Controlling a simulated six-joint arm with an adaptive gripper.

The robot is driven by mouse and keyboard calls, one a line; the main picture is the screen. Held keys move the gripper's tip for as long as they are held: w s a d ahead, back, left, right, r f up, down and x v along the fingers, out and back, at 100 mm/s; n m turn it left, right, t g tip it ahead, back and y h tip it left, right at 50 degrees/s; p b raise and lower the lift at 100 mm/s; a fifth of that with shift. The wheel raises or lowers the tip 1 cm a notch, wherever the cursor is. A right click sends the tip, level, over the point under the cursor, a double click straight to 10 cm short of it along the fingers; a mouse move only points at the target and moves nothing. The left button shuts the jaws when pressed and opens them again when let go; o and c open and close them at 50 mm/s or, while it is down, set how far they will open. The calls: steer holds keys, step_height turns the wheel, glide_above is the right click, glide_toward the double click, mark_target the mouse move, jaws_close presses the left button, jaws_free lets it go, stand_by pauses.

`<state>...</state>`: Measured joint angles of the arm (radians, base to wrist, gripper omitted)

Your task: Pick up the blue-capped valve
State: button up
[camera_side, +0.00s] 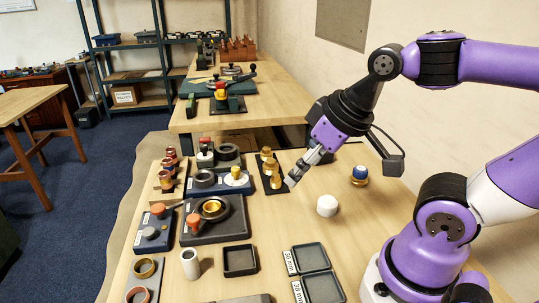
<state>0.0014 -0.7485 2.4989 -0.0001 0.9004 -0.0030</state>
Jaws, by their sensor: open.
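The blue-capped valve (359,175) stands upright on the wooden table, right of the middle. It has a dark blue top with a pale band and a brass-coloured base. My gripper (291,182) is to the left of the valve, pointing down and left, with its tips near the right edge of a dark plate with brass fittings. The gripper is open and appears empty. It is clearly apart from the valve. The fingertips are small in this view.
Brass fittings (270,170) stand on a dark plate close to the gripper. Dark fixtures (213,228) crowd the left side. Shallow trays (310,258) lie in front. Bare table surrounds the valve.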

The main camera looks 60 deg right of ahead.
steer(key=w+d+n+g+h, duration=0.1)
steer(key=w+d+g, duration=0.1)
steer(key=d, duration=0.5)
steer(key=n+g+y, duration=0.1)
steer(key=n+g, duration=0.3)
glide_above(361, 169)
steer(key=f, duration=0.9)
steer(key=shift+s+a+f, duration=0.2)
steer(key=shift+f, duration=0.1)
steer(key=f, duration=0.5)
steer(key=shift+w+d+f, duration=0.25)
steer(key=shift+d+f, duration=0.05)
steer(key=shift+f, duration=0.1)
steer(key=c, duration=1.3)
